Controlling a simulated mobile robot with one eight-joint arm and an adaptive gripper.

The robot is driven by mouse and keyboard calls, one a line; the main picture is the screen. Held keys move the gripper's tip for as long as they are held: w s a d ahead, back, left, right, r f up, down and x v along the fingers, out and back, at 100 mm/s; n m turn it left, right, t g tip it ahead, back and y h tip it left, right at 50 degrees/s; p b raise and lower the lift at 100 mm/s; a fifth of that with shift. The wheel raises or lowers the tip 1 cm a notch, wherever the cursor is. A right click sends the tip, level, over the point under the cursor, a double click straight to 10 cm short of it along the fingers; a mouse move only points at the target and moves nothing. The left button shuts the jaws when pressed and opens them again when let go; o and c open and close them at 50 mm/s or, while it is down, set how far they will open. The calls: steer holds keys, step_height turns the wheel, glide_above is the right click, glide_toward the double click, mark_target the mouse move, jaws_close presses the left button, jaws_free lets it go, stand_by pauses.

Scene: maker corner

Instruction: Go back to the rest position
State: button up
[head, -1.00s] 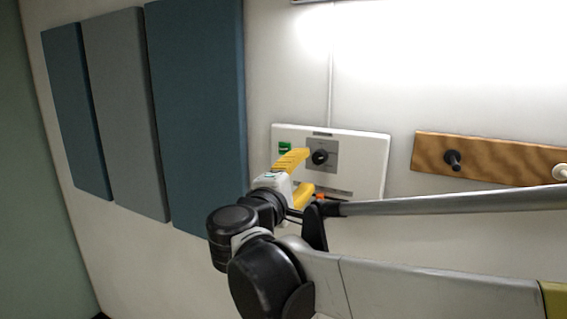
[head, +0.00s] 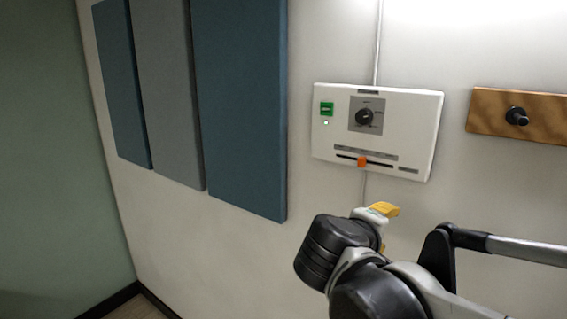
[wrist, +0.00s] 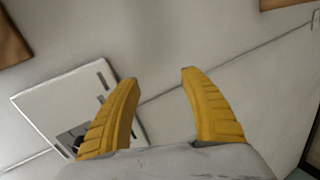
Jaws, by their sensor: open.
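My gripper (wrist: 160,78) shows in the wrist view with its two yellow fingers wide apart and nothing between them. In the head view my gripper (head: 385,220) is below the white wall panel and apart from it; only part of its yellow fingers shows past my wrist. The panel (head: 425,135) carries a black knob, a green switch with a small lit light, and an orange slider in a slot. The panel also shows at the left in the wrist view (wrist: 40,100), partly hidden by the left finger.
A wooden board (head: 550,118) with a black peg is fixed on the wall at the right. Blue (head: 240,110) and grey (head: 165,90) wall pads hang at the left. A conduit (head: 378,45) runs up from the panel. The wall below the pads is bare.

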steer(key=s+f+m+g+y+b, duration=0.1)
steer(key=s+f+m+y+b, duration=0.2)
steer(key=f, duration=0.8)
steer(key=s+a+f+m+g+y+b, duration=0.1)
steer(key=s+f+m+y+b, duration=0.1)
steer(key=s+f+b, duration=0.5)
steer(key=s+f+m+g+y+b, duration=0.1)
steer(key=s+f+m+y+b, duration=0.2)
steer(key=f, duration=1.3)
steer(key=s+m+b, duration=0.1)
steer(key=s+b, duration=0.1)
steer(key=b, duration=0.1)
steer(key=shift+a+f+y+b, duration=0.15)
steer(key=shift+a+y+b, duration=0.15)
steer(key=shift+a+b, duration=0.1)
